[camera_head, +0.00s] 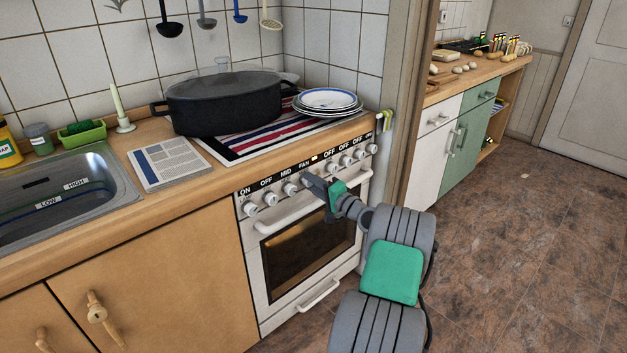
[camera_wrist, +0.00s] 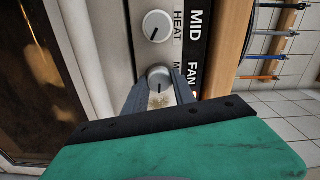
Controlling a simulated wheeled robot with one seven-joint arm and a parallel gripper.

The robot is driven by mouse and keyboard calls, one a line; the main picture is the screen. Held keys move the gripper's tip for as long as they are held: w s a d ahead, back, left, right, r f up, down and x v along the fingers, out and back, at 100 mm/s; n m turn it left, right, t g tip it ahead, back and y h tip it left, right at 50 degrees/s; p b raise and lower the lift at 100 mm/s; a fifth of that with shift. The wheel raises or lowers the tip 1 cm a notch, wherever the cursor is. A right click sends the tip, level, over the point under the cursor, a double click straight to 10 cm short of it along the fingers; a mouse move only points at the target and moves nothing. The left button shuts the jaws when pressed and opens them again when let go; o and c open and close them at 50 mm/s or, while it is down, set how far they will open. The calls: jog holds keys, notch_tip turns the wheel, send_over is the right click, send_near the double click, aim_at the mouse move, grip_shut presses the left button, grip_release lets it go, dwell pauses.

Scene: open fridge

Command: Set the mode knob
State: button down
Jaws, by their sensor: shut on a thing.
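The oven's mode knob (camera_wrist: 158,75) is a round grey-white knob with a dark pointer line, on the panel under the display word FAN. Its small label starts with M and is otherwise hidden. In the wrist view the pointer line points toward the bottom of the picture. My gripper (camera_wrist: 159,88) is shut on this knob, with one dark finger on each side. In the head view my gripper (camera_head: 309,183) reaches the front panel of the white oven (camera_head: 263,270) and covers the knob.
The heat knob (camera_wrist: 157,26), reading MID, sits close beside the mode knob. More knobs (camera_head: 347,160) reading OFF lie to the right. A black pot (camera_head: 225,105) and stacked plates (camera_head: 327,100) stand on the stove top. The oven door handle (camera_head: 290,218) runs below the panel.

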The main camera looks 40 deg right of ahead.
jog(key=shift+m, duration=0.6)
jog(key=c, duration=1)
grip_release()
jog(key=shift+c, duration=0.2)
jog(key=shift+s, duration=0.15)
jog(key=s+p, duration=0.1)
jog(key=s, duration=0.6)
jog(key=shift+s, duration=0.3)
jog(key=shift+d, duration=0.15)
